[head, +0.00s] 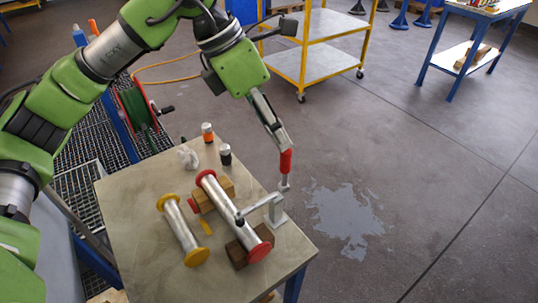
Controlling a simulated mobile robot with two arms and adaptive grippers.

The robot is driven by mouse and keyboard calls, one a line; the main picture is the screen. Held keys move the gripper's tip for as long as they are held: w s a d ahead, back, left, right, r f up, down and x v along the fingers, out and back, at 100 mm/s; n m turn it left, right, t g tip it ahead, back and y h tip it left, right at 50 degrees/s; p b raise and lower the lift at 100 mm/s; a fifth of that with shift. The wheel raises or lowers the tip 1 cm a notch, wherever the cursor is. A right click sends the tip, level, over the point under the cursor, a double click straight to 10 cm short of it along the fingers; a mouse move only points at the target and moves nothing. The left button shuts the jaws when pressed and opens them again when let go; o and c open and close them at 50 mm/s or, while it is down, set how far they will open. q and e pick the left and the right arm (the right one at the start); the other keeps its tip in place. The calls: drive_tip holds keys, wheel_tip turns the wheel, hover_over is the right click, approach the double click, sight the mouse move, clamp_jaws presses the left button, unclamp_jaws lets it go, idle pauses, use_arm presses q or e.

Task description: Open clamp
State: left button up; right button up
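The clamp (275,214) is a light grey metal bracket near the right edge of the workbench. Its arm reaches left and its dark tip rests on the silver vessel with red flanges (226,207). Its red handle (286,162) stands nearly upright above it. My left gripper (284,146) comes down from above, with its fingertips at the top of the red handle. The fingers show nearly edge-on, so I cannot tell whether they are closed on it. The vessel lies on wooden blocks. My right gripper is not in view.
A second vessel with yellow flanges (182,229) lies to the left on the workbench (135,215). Two small bottles, orange-topped (207,132) and dark (225,154), stand at the back edge. A yellow cart (312,62) and a blue table (477,50) stand beyond open floor.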

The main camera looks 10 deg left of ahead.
sight(286, 158)
use_arm(q)
drive_tip(key=shift+t+y, duration=0.5)
drive_tip(key=shift+t, duration=0.1)
drive_tip(key=p+x, duration=0.1)
drive_tip(key=x, duration=0.3)
drive_tip(key=w+a+x, duration=0.1)
drive_tip(key=x, duration=0.2)
drive_tip(key=w+p+x, duration=0.1)
drive_tip(key=x, duration=0.3)
drive_tip(key=shift+a+f+p, duration=0.25)
drive_tip(key=shift+f+p, duration=0.1)
drive_tip(key=shift+f, duration=0.25)
clamp_jaws()
